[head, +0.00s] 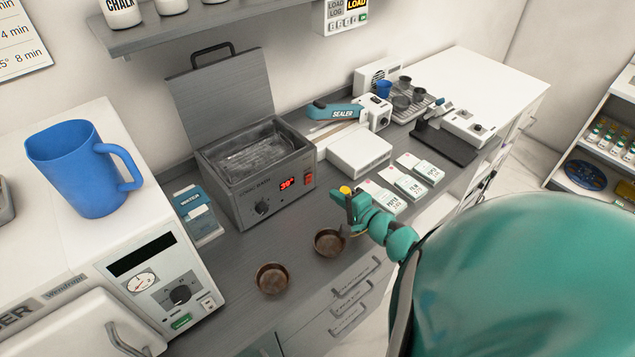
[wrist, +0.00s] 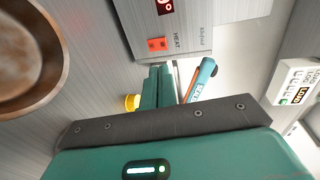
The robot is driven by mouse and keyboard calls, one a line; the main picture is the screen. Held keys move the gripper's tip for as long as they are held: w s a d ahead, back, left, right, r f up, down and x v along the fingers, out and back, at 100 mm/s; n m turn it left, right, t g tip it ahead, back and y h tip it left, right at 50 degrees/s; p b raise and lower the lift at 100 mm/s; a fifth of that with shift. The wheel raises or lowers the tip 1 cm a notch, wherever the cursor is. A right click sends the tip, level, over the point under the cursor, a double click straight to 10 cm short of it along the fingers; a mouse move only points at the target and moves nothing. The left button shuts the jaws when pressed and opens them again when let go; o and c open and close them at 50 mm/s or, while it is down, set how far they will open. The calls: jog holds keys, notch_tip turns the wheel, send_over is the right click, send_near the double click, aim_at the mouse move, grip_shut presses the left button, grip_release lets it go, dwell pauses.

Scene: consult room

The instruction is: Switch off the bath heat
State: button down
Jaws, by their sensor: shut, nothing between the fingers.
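The bath (head: 245,200) is a grey metal box with its lid raised, standing on the counter. Its front has a black dial (head: 262,207), a red display (head: 287,183) and a red heat switch (head: 308,180). The switch, labelled HEAT, also shows in the wrist view (wrist: 157,44), just ahead of my fingers. My gripper (head: 340,196) is shut and empty, in front of and to the right of the bath, apart from the switch. In the wrist view my green fingers (wrist: 158,72) point toward the bath's front panel. Whether the switch is on or off is unclear.
Two brown bowls (head: 272,278) sit on the counter near my gripper. A blue water packet (head: 197,215) lies left of the bath. A sealer (head: 345,112), white box (head: 359,150) and labelled cards (head: 420,168) stand to the right. A blue mug (head: 85,165) stands at left.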

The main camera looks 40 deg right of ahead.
aim_at(310, 177)
jog(key=p+x, duration=0.2)
jog(key=x, duration=0.5)
jog(key=shift+w+a+r, duration=0.1)
jog(key=shift+p+x, duration=0.35)
jog(key=shift+x, duration=0.45)
jog(key=shift+w, duration=0.3)
jog(key=shift+r, duration=0.1)
